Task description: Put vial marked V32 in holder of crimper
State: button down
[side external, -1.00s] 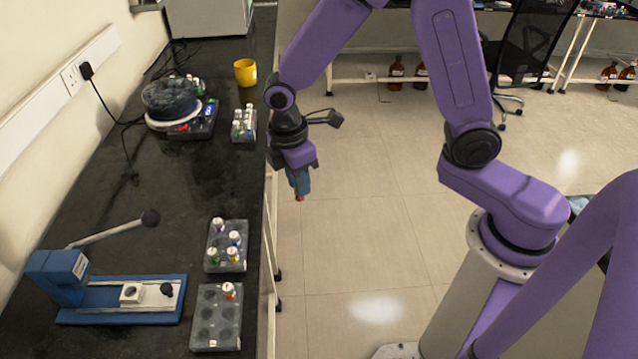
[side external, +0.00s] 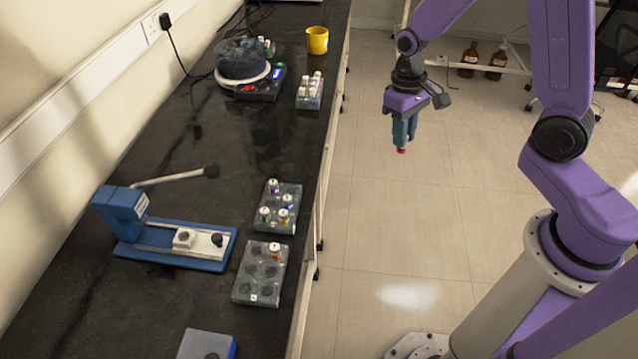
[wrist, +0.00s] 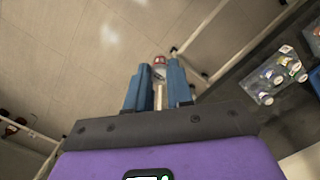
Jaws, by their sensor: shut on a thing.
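My gripper (side external: 402,140) is shut on a small vial with a red cap (wrist: 159,60), held cap downward over the floor, right of the bench edge. In the wrist view the vial shows between the blue fingertips (wrist: 158,80); its marking cannot be read. The blue crimper (side external: 122,204) stands on the bench at left, with its lever (side external: 175,177) reaching right. Its white holder block (side external: 183,238) sits on the crimper's base and appears empty. My gripper is well away from it.
Two grey racks with vials (side external: 291,220) and (side external: 250,290) stand near the bench edge, right of the crimper. Farther back are another rack (side external: 309,104), a stirrer hotplate (side external: 262,86) and a yellow mug (side external: 317,40). A grey-and-blue box (side external: 203,345) is at the front.

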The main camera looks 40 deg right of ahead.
jog(key=a+r+n+t+h, duration=0.1)
jog(key=a+n, duration=1.5)
jog(key=n, duration=0.1)
jog(key=shift+s+a+r, duration=0.15)
jog(key=shift+s+r, duration=0.1)
jog(key=shift+s, duration=0.05)
jog(key=shift+w, duration=0.1)
jog(key=w+a+f, duration=0.1)
jog(key=w+f, duration=0.2)
jog(key=w, duration=0.1)
jog(key=w+a+f, duration=0.2)
jog(key=w, duration=0.1)
jog(key=w+a+f, duration=0.2)
jog(key=w+f, duration=0.1)
jog(key=w, duration=0.1)
jog(key=shift+w+a+f, duration=0.15)
jog(key=shift+w+f, duration=0.15)
jog(key=shift+f, duration=0.05)
jog(key=shift+w+a+f, duration=0.1)
jog(key=shift+w+f, duration=0.1)
jog(key=shift+f, duration=0.1)
jog(key=shift+w+a+f, duration=0.1)
jog(key=shift+w+f, duration=0.05)
jog(key=shift+f, duration=0.7)
jog(key=shift+w+f, duration=0.15)
jog(key=shift+f, duration=0.65)
